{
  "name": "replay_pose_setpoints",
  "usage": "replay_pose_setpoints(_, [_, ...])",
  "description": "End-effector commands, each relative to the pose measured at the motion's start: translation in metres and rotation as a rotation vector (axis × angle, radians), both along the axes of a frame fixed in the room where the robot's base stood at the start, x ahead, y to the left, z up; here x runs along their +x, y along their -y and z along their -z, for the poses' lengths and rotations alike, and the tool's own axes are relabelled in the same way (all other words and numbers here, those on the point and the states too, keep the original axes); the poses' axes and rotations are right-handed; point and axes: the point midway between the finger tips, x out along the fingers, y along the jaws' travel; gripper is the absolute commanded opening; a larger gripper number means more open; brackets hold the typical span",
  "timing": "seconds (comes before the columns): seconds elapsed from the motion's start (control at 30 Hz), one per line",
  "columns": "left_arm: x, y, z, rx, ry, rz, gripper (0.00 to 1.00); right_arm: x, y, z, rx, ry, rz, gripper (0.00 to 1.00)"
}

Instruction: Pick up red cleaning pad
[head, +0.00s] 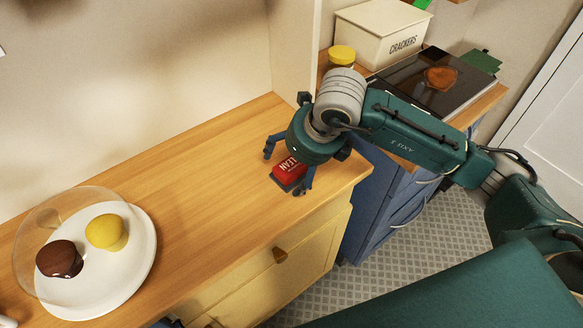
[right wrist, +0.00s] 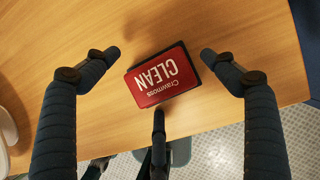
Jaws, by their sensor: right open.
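The red cleaning pad (head: 289,171) lies on the wooden counter (head: 200,180) near its right end. In the right wrist view the pad (right wrist: 161,77) has a dark edge and white lettering reading "CLEAN". My right gripper (head: 285,168) is above the pad with its fingers spread around it. In the right wrist view the open fingers (right wrist: 160,75) stand to the left, right and near side of the pad, and gaps show between the side fingers and the pad. My left gripper is not in view.
A white plate (head: 140,270) with a clear dome, a yellow cake (head: 106,232) and a brown cake (head: 60,259) sits at the left. A crackers box (head: 375,35), a yellow-lidded jar (head: 341,56) and a dark cooktop (head: 430,85) are at the back right. The counter between plate and pad is clear.

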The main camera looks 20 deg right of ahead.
Motion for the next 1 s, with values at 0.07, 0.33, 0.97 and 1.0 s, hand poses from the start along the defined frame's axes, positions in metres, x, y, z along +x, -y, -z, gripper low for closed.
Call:
replay_pose_setpoints(0.07, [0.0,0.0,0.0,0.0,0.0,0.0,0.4,0.0,0.0,0.0,0.0,0.0,0.0,0.84])
replay_pose_setpoints(0.33, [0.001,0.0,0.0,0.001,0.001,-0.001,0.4,0.0,0.0,-0.001,0.0,0.0,0.0,0.35])
replay_pose_setpoints(0.97, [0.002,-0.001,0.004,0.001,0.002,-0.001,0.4,0.001,-0.001,-0.035,0.002,0.008,-0.001,0.33])
replay_pose_setpoints(1.0, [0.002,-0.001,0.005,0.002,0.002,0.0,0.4,0.002,-0.001,-0.044,0.002,0.008,0.001,0.33])
